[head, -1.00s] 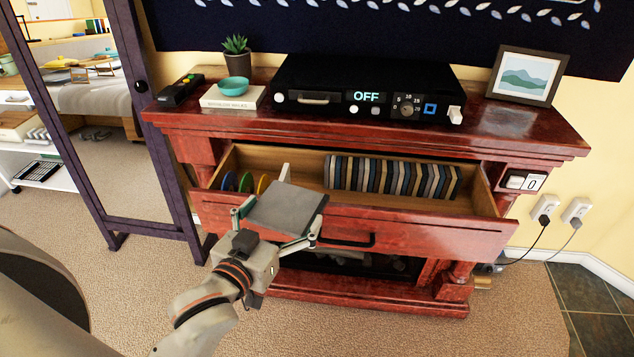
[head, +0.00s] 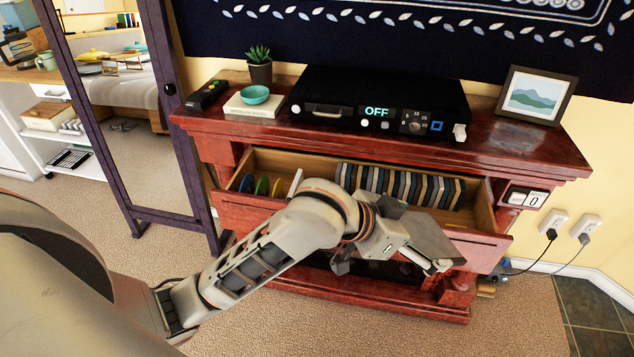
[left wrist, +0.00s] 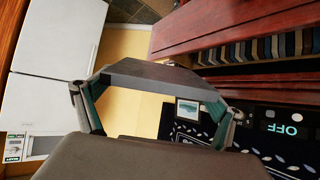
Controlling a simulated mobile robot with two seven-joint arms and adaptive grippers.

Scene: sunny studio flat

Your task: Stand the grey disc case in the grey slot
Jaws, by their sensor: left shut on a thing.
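My left gripper (head: 420,238) is shut on the grey disc case (head: 437,242), a flat dark-grey panel. It holds the case tilted, over the right part of the open drawer's front (head: 480,243). In the left wrist view the case (left wrist: 160,72) spans between the two fingers. A row of upright cases (head: 400,183), blue, tan, grey and dark, stands along the drawer's back. The arm and gripper hide part of the drawer, and I cannot make out the grey slot. My right gripper is not in view.
Several coloured discs (head: 262,186) stand at the drawer's left, beside a white divider (head: 296,182). A black player (head: 345,92) reading OFF, a book with a teal bowl (head: 255,95), a plant (head: 259,66) and a picture frame (head: 537,95) stand on top.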

